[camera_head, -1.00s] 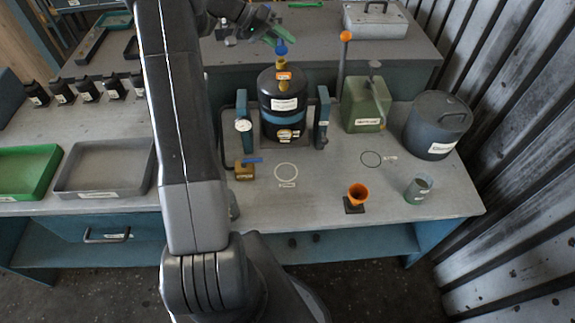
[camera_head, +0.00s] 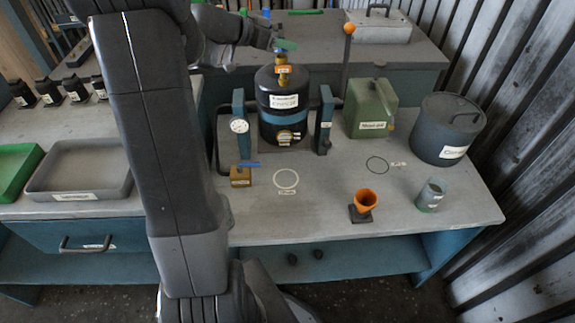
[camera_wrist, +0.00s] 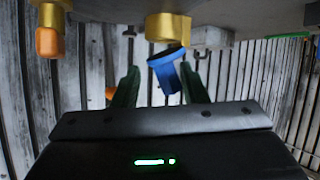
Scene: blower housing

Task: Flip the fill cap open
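The black tank (camera_head: 285,101) with a blue band stands upright on the workbench between two blue posts. A brass neck (camera_head: 282,73) rises from its top. In the wrist view, the brass neck (camera_wrist: 168,28) is at top centre, and the blue fill cap (camera_wrist: 166,74) sits tilted at its end, with a dark inner side showing. My gripper (camera_wrist: 158,68) has its green fingers on both sides of the cap, apart from each other; whether either touches it is unclear. In the head view, my gripper (camera_head: 285,44) is above the neck and partly hides the cap.
An orange-tipped brass fitting (camera_wrist: 47,42) is beside the neck. An orange-knobbed rod (camera_head: 347,55), a green can (camera_head: 372,100) and a lidded grey drum (camera_head: 447,130) stand to the right. An orange funnel (camera_head: 365,197) and a cup (camera_head: 431,194) are in front. The bench front is mostly clear.

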